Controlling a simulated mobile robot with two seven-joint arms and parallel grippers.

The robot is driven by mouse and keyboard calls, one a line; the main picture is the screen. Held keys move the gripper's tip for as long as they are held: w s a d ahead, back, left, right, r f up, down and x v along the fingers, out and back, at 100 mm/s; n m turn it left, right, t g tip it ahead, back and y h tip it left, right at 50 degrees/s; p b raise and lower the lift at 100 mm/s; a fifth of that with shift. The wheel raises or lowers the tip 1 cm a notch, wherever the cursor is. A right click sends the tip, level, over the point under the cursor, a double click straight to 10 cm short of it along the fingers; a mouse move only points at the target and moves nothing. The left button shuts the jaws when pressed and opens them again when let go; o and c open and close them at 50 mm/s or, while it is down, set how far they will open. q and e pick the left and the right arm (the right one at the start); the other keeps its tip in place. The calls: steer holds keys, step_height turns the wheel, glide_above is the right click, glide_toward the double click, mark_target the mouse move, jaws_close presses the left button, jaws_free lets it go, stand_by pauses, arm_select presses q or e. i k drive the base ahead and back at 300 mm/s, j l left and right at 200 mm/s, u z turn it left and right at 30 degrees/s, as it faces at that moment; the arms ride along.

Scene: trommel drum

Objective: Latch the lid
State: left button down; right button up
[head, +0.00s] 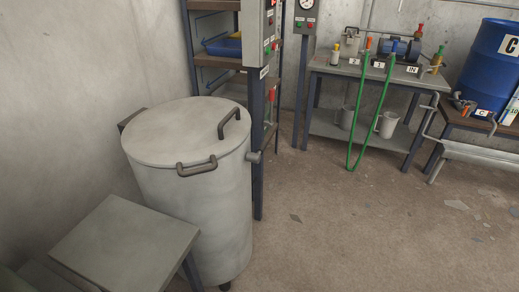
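A tall grey drum (200,220) stands upright at the left of the head view. Its round grey lid (175,130) lies flat on top and appears closed. A dark bar handle (229,122) is on the lid's right side. A second dark handle (197,167) sits at the front rim. I cannot tell which of these parts is the latch. Neither of my grippers shows in the head view.
A grey side table (125,245) stands close in front of the drum at left. A shelf rack and control box (262,35) are behind it. A bench (372,75) with green hoses and a blue barrel (497,55) stand at the back right. The floor at right is open.

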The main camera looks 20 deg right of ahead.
mark_target(253, 157)
steer(key=k+u, duration=0.15)
steer(key=k, duration=0.55)
steer(key=u, duration=3.35)
steer(key=k+l+u, duration=0.25)
steer(key=k+l, duration=0.2)
steer(key=k+l+u, duration=0.25)
steer(key=k+l, duration=0.7)
steer(key=k, duration=0.15)
steer(key=k+l, duration=0.55)
steer(key=k, duration=0.1)
